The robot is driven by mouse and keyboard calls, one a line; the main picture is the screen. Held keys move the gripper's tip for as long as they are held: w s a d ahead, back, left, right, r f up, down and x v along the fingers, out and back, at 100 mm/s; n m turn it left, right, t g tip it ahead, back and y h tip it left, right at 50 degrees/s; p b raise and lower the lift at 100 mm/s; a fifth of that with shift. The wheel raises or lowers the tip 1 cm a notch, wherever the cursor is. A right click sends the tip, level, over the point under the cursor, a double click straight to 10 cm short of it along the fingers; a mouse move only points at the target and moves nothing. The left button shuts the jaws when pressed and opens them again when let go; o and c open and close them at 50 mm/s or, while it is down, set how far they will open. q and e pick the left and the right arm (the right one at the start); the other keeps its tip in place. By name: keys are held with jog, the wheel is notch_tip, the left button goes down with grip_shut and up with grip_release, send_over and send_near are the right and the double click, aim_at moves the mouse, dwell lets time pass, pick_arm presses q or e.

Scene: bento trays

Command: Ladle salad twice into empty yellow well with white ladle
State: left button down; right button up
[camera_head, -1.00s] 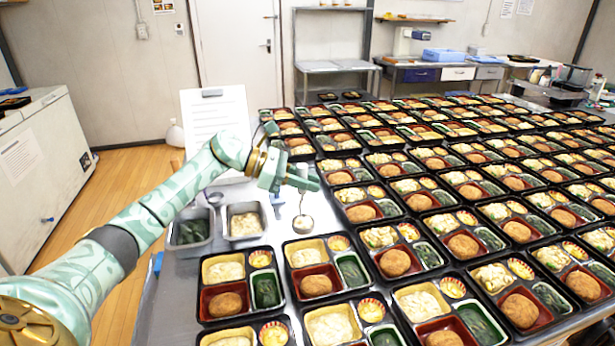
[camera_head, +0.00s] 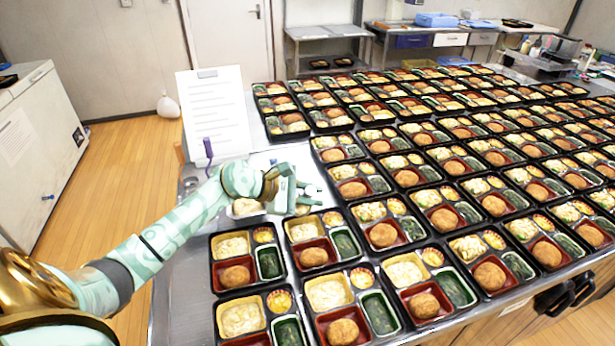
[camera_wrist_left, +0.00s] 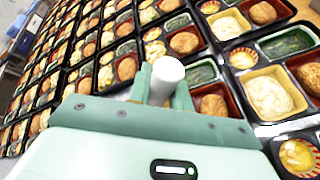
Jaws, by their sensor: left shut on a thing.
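My left gripper (camera_head: 290,195) is shut on the white ladle. The ladle's pale handle end (camera_wrist_left: 167,72) stands up between the fingers in the left wrist view. In the head view its bowl is mostly hidden by the gripper, so I cannot tell what it holds. The gripper is above the table, just behind a front bento tray. That tray's yellow well (camera_head: 304,228) holds pale salad, and the yellow well (camera_wrist_left: 270,95) in the wrist view also holds salad. I see no plainly empty yellow well. A metal container of salad (camera_head: 246,208) is partly behind my left wrist. My right gripper is out of view.
Rows of filled bento trays (camera_head: 383,235) cover most of the table. A purple handle (camera_head: 208,150) stands up beside a white sheet on a stand (camera_head: 215,110). A white chest freezer (camera_head: 40,140) is at the left. Dark objects (camera_head: 565,295) show at the table's front edge.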

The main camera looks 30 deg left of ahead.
pick_arm(q)
jog(key=shift+s+d+f+m+t+y+p, duration=0.1)
jog(key=shift+s+d+f+m+t+y, duration=0.45)
jog(key=shift+d+f+m, duration=0.4)
jog(key=shift+s+d+f+m+t+y+p, duration=0.15)
jog(key=shift+s+d+f+m+t+y, duration=0.4)
jog(key=shift+f, duration=0.55)
jog(key=shift+s+d+f+m+t+y+p, duration=0.1)
jog(key=shift+s+d+f+m+t+y, duration=0.3)
jog(key=shift+s+d+f+m, duration=0.55)
jog(key=shift+w+a, duration=0.1)
jog(key=shift+a, duration=0.1)
